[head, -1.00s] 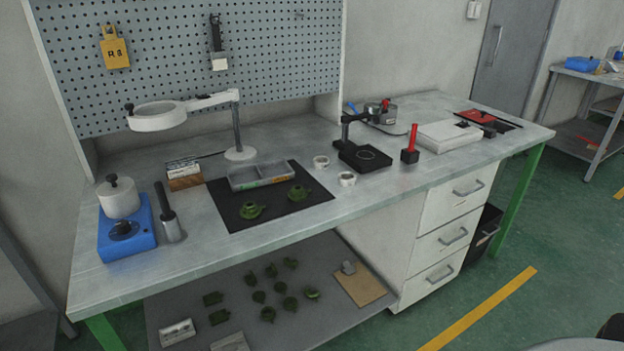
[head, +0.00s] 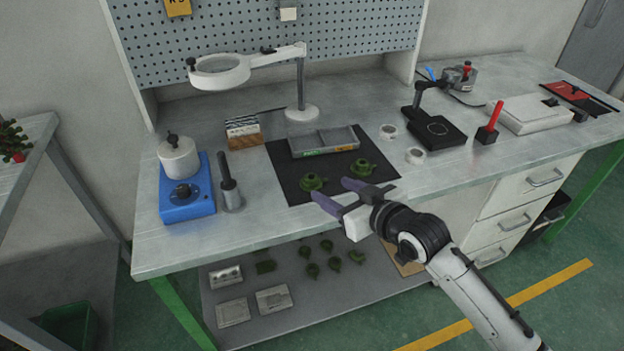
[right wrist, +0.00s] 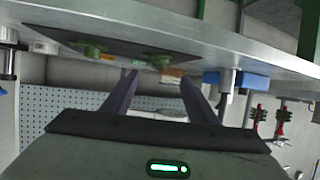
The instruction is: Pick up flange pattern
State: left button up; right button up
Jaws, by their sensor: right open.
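Two green wax patterns with round flanged bases lie on the black mat (head: 290,165). The left one (head: 312,182) is nearer the front edge, and the right one (head: 362,167) sits below the right end of the grey tray (head: 340,143). I cannot tell which is meant by flange pattern. My right gripper (head: 333,190) is open and empty at the table's front edge, its fingers pointing towards the mat, apart from both patterns. In the right wrist view, turned upside down, the patterns (right wrist: 90,49) and (right wrist: 156,62) appear beyond the fingers. My left gripper is not in view.
A magnifier lamp (head: 301,85) stands behind the tray. More green patterns lie on the lower shelf (head: 240,290).

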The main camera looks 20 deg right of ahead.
aim_at(315, 180)
jog(key=x, duration=0.8)
jog(key=shift+w+f, duration=0.15)
jog(key=shift+w, duration=0.15)
jog(key=c, duration=0.8)
